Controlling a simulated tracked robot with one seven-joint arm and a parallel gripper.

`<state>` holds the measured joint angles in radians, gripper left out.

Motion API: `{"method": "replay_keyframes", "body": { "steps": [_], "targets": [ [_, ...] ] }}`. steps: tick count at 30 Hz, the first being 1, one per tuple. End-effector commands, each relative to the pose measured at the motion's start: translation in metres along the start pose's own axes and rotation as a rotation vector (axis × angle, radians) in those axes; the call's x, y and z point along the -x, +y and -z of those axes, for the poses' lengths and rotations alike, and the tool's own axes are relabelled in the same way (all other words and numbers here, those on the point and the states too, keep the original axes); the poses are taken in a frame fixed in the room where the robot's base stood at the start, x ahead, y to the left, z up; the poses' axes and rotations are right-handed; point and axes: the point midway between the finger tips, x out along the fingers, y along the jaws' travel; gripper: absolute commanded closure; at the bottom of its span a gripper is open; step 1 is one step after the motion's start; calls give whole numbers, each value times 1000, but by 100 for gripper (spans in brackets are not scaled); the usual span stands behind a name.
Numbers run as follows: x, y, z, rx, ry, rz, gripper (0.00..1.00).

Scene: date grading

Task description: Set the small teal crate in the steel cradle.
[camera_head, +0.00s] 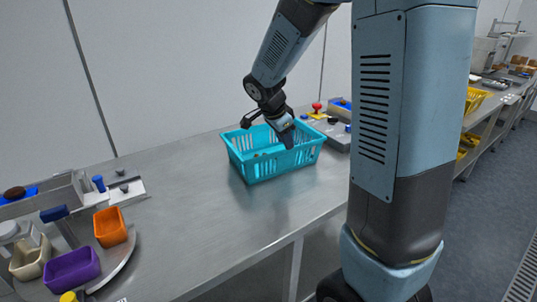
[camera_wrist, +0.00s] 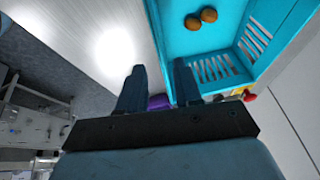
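The teal crate (camera_head: 268,170) stands upright on the steel table, with slotted walls. In the wrist view, two round brown dates (camera_wrist: 201,19) lie on its floor (camera_wrist: 218,38). My gripper (camera_head: 287,140) is at the crate, pointing down. In the wrist view its two fingers (camera_wrist: 158,85) are apart, one on each side of a crate wall, with a gap showing between them. I cannot tell whether either finger touches the wall. A steel fixture (camera_head: 128,192) with blue knobs lies at the left of the table; I cannot tell whether it is the cradle.
An orange bin (camera_head: 110,227), a purple bin (camera_head: 71,268) and a beige bin (camera_head: 29,258) stand at the front left. The steel table (camera_head: 190,205) is clear between the crate and the left fixture.

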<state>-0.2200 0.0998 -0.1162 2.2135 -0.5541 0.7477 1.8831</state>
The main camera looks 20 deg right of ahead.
Motion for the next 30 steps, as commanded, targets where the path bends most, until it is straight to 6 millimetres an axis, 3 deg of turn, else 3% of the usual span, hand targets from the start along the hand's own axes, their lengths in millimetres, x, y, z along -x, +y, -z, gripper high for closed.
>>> {"method": "replay_keyframes", "body": {
  "steps": [9,18,30],
  "targets": [
    [-39,0,0,2,1,-2,66],
    [-43,0,0,1,0,0,66],
    [-43,0,-1,2,0,0,100]
  ]
}}
